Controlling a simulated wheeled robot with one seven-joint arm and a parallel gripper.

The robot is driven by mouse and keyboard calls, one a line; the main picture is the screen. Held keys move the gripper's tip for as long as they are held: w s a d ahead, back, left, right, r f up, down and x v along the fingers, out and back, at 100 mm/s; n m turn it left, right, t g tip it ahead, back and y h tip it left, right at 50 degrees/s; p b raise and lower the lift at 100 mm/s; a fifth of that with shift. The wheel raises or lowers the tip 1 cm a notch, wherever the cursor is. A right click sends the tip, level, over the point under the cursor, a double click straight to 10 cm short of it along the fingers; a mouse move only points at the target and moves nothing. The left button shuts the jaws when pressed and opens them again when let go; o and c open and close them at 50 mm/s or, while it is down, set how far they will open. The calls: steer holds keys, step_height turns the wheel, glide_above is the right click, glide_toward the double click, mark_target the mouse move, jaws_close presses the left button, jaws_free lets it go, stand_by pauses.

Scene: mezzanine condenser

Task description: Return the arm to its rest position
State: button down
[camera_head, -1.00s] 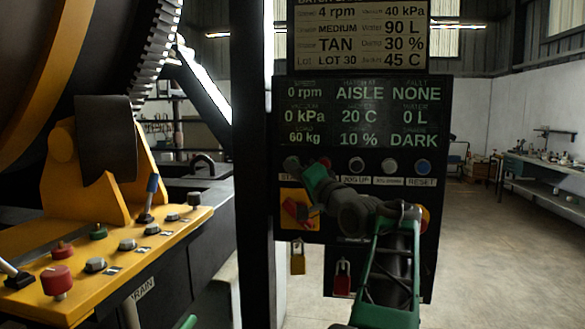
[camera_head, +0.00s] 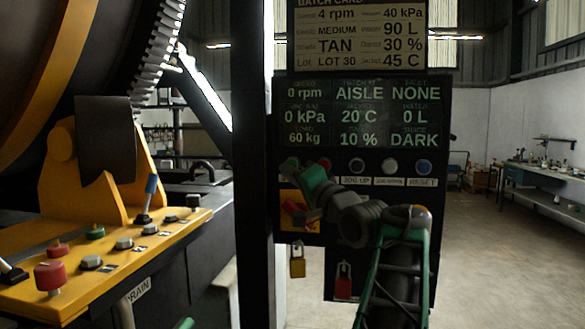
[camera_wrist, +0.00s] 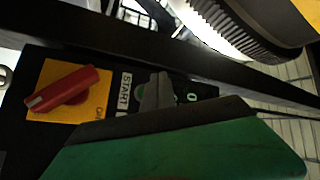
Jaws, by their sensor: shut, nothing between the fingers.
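My arm rises from the lower right of the head view in front of the black control panel (camera_head: 438,250), its wrist turned left and still bent up against the panel's front. My gripper (camera_wrist: 157,92) shows in the wrist view as shut grey fingers with nothing between them. They stand in front of the green START button (camera_wrist: 141,91) and partly cover it. Whether they touch it cannot be told. The green START button (camera_head: 291,162) also shows in the head view. A green part of my arm fills the bottom of the wrist view.
Left of the START button is a red rotary switch (camera_wrist: 61,88) on a yellow plate. A yellow padlock (camera_head: 297,266) and red padlock (camera_head: 343,287) hang below. A dark post (camera_head: 252,200) and yellow lever console (camera_head: 110,265) stand left. Open floor (camera_head: 480,260) lies right.

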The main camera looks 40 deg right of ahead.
steer(key=shift+a+r, duration=0.1)
steer(key=shift+a, duration=0.05)
steer(key=w+a+f+n+g+y+p, duration=0.25)
steer(key=w+a+f+g, duration=0.35)
steer(key=a+f, duration=0.65)
steer(key=s+a+f+n+g+p, duration=0.2)
steer(key=a+f+n+g, duration=0.15)
steer(key=a+f, duration=0.65)
steer(key=s+a+f+n+g+p, duration=0.1)
steer(key=s+a+f+n+g, duration=0.2)
steer(key=s+a+f, duration=0.3)
steer(key=s+a+f+n+g+p, duration=0.2)
steer(key=s+a+f+n+g, duration=0.2)
steer(key=s+f, duration=0.7)
steer(key=s+a, duration=0.2)
steer(key=shift+s+a+g, duration=0.3)
steer(key=shift+s+g, duration=0.05)
steer(key=shift+s, duration=0.05)
steer(key=shift+f, duration=0.1)
